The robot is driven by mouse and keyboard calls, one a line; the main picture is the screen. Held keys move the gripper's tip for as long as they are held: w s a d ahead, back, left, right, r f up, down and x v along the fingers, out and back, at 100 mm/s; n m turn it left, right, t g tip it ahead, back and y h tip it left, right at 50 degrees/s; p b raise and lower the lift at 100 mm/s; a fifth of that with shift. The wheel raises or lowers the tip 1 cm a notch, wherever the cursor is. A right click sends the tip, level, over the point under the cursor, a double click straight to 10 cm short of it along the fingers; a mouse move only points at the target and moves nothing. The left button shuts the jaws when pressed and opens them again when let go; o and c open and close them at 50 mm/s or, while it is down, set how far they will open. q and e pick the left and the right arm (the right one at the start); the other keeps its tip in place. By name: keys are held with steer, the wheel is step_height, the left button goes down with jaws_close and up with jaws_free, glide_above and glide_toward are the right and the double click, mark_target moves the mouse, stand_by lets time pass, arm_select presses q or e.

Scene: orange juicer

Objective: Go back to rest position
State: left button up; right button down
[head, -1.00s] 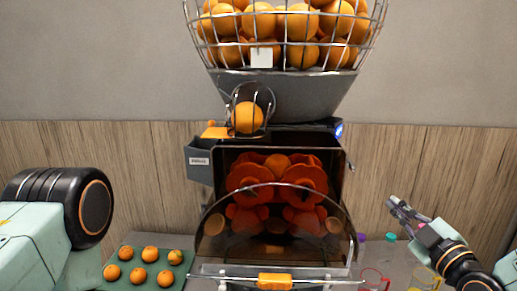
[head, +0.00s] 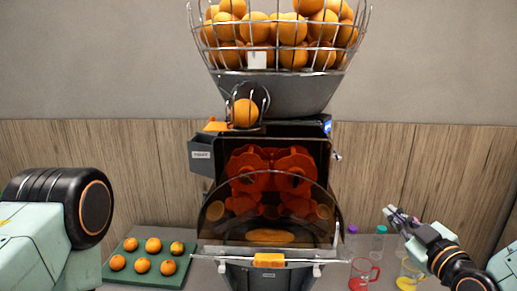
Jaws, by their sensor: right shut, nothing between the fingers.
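The orange juicer (head: 318,160) stands in the middle, with a wire basket (head: 222,62) of oranges on top and one orange (head: 245,113) in the chute below it. Its curved clear front cover (head: 215,230) lies over the red pressing parts (head: 270,172). My right gripper (head: 392,214) is at the lower right, shut and empty, pointing up and left, apart from the juicer. Of my left arm, only a thick black joint and pale link show at the left edge; its gripper is out of view.
A green tray (head: 190,262) with several oranges lies on the counter left of the juicer. A red mug (head: 364,272) and a yellow mug (head: 408,274) stand at the lower right, near my right arm. Purple-capped (head: 352,230) and teal-capped (head: 381,230) bottles stand behind them.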

steer(key=s+a+f+m+g+b, duration=0.1)
steer(key=s+f+m+g+b, duration=0.15)
steer(key=f, duration=0.55)
steer(key=s+a+f+m+g+h+b, duration=0.1)
steer(key=s+a+f+m+g+b, duration=0.2)
steer(key=f, duration=0.5)
steer(key=s+f+m+g+b, duration=0.1)
steer(key=s+f+m+g, duration=0.2)
steer(key=s+f, duration=0.35)
steer(key=s+a+f+g+h+b, duration=0.2)
steer(key=s+f+g+b, duration=0.7)
steer(key=s+f, duration=1.6)
step_height(320, 180, down, 4)
steer(key=a+b, duration=0.1)
steer(key=b, duration=0.3)
steer(key=shift+s, duration=0.2)
